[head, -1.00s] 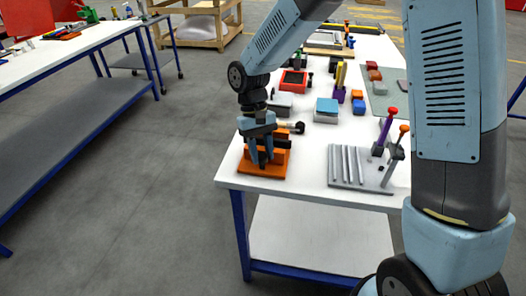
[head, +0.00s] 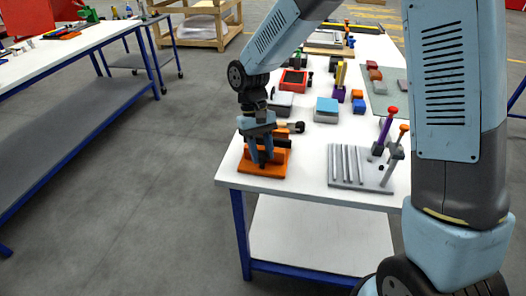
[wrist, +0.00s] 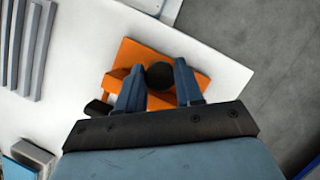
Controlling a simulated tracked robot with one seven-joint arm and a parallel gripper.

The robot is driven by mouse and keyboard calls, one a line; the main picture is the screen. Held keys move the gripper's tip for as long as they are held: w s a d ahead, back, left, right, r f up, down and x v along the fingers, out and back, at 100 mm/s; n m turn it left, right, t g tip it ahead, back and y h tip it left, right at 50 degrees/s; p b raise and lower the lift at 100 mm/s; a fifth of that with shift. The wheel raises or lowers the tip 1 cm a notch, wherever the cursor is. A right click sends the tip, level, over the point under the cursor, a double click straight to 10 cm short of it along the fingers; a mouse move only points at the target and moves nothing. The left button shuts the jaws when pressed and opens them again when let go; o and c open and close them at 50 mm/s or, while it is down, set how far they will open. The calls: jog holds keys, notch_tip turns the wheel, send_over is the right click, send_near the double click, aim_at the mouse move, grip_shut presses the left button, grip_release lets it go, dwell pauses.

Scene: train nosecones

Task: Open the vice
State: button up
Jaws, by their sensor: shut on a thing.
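The orange vice (head: 277,168) stands at the near left corner of the white table, and it fills the middle of the wrist view (wrist: 128,55). A round black knob (wrist: 160,75) sits on its near side. My gripper (head: 262,160) points down at the vice. In the wrist view my gripper (wrist: 159,77) has one finger on each side of the knob, shut on it. The fingers and wrist hide part of the vice in the head view, and the jaw gap is not clear.
A grey rack with several bars (head: 345,165) stands to the right of the vice, with upright purple and grey tools (head: 387,130) beside it. Small coloured blocks and a blue-topped box (head: 326,110) lie farther back. The table's near edge is close to the vice.

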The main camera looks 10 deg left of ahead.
jog(key=shift+w+a+r, duration=0.1)
jog(key=shift+w+a, duration=0.05)
jog(key=shift+w, duration=0.1)
jog(key=o, duration=0.8)
jog(key=shift+o, duration=1.1)
jog(key=v, duration=1.3)
jog(key=shift+r, duration=0.35)
